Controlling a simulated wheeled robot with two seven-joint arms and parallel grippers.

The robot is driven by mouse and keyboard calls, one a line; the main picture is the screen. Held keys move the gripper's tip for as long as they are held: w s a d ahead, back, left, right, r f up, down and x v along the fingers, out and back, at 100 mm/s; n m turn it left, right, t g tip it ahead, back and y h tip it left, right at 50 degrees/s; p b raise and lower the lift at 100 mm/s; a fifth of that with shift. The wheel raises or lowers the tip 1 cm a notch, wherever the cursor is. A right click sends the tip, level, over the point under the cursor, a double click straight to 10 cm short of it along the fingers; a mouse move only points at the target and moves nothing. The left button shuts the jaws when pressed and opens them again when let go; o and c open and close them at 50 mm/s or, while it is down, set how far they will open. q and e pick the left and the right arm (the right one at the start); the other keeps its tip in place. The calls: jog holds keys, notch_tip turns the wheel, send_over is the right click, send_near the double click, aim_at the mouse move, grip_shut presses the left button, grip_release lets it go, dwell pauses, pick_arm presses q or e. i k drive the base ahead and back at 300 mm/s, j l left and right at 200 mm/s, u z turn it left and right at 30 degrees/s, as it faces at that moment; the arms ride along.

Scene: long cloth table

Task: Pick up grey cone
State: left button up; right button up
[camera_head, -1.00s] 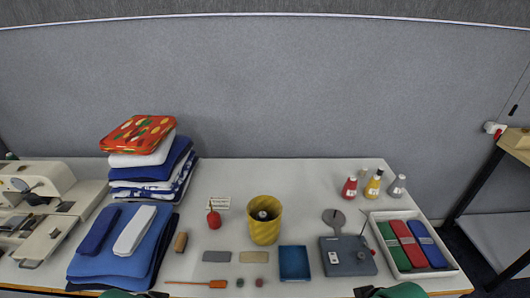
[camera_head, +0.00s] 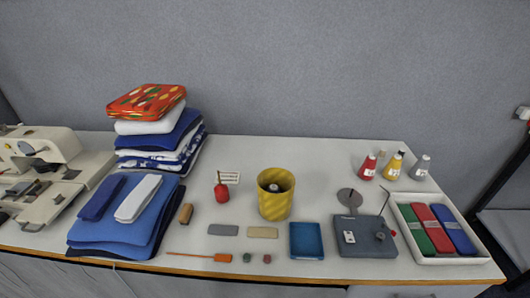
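The grey cone (camera_head: 420,168) is a small light grey thread cone with a dark printed mark. It stands upright near the back right of the long table (camera_head: 330,160). It is the rightmost of three cones, beside the yellow cone (camera_head: 393,166) and behind the tray of folded cloths. Nothing covers it. Neither of my grippers shows in the head view.
A red cone (camera_head: 367,167) stands left of the yellow one. In front are a white tray (camera_head: 462,259) of cloths and a grey device (camera_head: 365,240) with a thin upright rod. A yellow striped bin (camera_head: 274,203) stands mid-table. Folded fabrics (camera_head: 120,222) fill the left.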

aim_at(418, 172)
jog(key=k+l, duration=0.1)
jog(key=l, duration=0.45)
jog(key=l+u, duration=0.1)
jog(key=l, duration=0.45)
jog(key=k+l, duration=0.2)
jog(key=l, duration=0.3)
jog(key=l+u, duration=0.15)
jog(key=l, duration=0.6)
jog(key=l+u, duration=0.15)
jog(key=l, duration=0.6)
jog(key=k+l+u, duration=0.15)
jog(key=l, duration=0.6)
jog(key=l+u, duration=0.15)
jog(key=l, duration=0.6)
